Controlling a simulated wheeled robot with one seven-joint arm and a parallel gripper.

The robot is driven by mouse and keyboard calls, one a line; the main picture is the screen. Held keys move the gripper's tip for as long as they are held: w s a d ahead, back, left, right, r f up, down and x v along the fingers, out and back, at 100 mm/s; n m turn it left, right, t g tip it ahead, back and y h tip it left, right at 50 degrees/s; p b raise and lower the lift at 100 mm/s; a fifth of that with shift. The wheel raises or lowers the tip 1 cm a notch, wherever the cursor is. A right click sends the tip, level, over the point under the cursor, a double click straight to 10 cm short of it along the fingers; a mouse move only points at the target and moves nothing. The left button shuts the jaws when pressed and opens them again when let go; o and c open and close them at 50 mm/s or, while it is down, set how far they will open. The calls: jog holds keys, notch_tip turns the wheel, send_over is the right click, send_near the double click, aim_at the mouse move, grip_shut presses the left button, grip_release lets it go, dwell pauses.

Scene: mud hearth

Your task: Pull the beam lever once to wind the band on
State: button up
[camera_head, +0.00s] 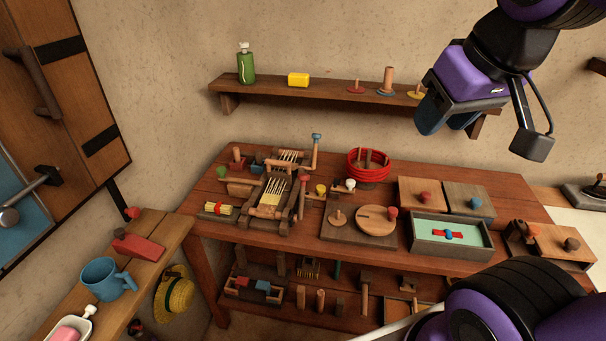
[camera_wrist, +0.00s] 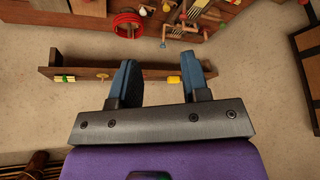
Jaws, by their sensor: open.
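A small wooden band loom (camera_head: 270,190) with pale warp threads stands on the left half of the workbench. An upright wooden lever with a blue knob (camera_head: 316,139) rises at its back right. A shorter lever with a red top (camera_head: 304,180) stands at its front right. I cannot tell for certain which is the beam lever. My gripper (camera_head: 452,122) is open and empty, high to the right of the loom, near the wall shelf. In the wrist view its blue fingers (camera_wrist: 158,62) are apart with nothing between them; the loom (camera_wrist: 190,14) shows partly at the top.
The wall shelf (camera_head: 330,90) holds a green bottle, a yellow block and pegs, close to my gripper. A red coil (camera_head: 368,166), a board with a round disc (camera_head: 376,220) and a green-lined tray (camera_head: 450,254) stand right of the loom. A cabinet (camera_head: 60,110) is at left.

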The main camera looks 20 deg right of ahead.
jog(key=o, duration=0.4)
jog(key=shift+w, duration=0.15)
jog(key=m+g, duration=0.6)
jog(key=m, duration=0.2)
send_over(304, 174)
notch_tip(304, 174, down, 24)
jog(key=r, duration=0.1)
jog(key=shift+h, duration=0.4)
notch_tip(304, 174, down, 11)
jog(key=shift+r, duration=0.1)
jog(key=shift+a, duration=0.1)
grip_shut()
